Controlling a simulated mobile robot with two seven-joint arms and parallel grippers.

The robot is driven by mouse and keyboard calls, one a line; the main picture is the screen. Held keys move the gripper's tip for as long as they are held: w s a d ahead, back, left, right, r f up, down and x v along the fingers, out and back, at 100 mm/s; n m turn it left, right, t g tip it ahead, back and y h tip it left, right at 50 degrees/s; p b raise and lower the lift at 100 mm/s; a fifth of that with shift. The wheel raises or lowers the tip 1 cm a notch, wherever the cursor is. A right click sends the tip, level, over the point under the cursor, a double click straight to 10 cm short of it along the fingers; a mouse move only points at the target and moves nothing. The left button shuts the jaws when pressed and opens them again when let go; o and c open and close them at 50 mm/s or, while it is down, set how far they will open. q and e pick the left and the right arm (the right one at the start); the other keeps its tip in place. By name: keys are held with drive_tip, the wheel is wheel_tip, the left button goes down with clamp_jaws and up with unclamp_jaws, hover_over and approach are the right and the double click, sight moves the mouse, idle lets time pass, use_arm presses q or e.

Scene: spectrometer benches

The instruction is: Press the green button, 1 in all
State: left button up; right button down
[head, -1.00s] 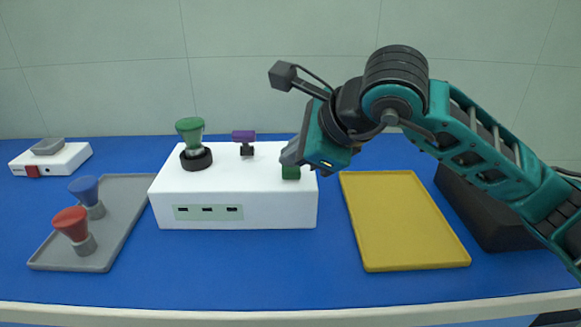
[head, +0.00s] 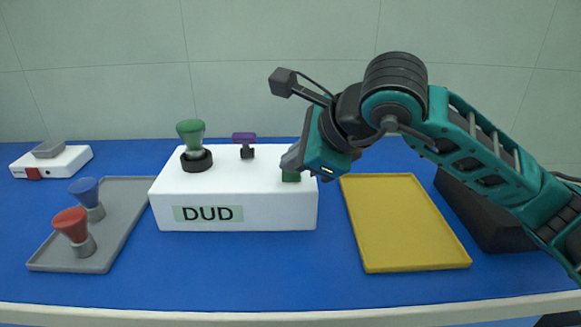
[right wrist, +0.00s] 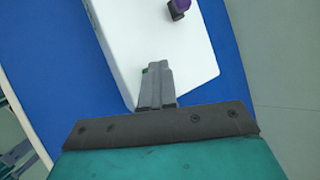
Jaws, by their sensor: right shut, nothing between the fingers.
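The green button (head: 290,175) is a small green block on the right end of the white spectrometer box (head: 235,212). My right gripper (head: 286,163) is shut and empty, its fingertips at the button and hiding its upper part. In the right wrist view the closed fingers (right wrist: 157,80) cover nearly all of the button; only a green sliver (right wrist: 145,71) shows beside them. I cannot tell for sure whether they touch. The display (head: 208,214) on the box's front reads "DUD". My left gripper is not in view.
A green-topped cuvette (head: 190,135) stands in a black holder on the box, beside a purple knob (head: 244,140). A grey tray (head: 120,225) with red and blue pieces lies left.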

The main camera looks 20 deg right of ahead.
drive_tip(key=shift+s+a+f, duration=0.1)
drive_tip(key=shift+a, duration=0.1)
drive_tip(key=shift+d+r+p, duration=0.25)
drive_tip(key=shift+r+p, duration=0.2)
drive_tip(key=shift+r, duration=0.45)
drive_tip(key=shift+w+r, duration=0.1)
drive_tip(key=shift+w, duration=0.65)
drive_tip(key=shift+d+r+p, duration=0.1)
drive_tip(key=shift+r+p, duration=0.15)
drive_tip(key=shift+p, duration=0.15)
drive_tip(key=shift+s+r+p, duration=0.1)
drive_tip(key=shift+r+p, duration=1.15)
drive_tip(key=shift+r, duration=0.85)
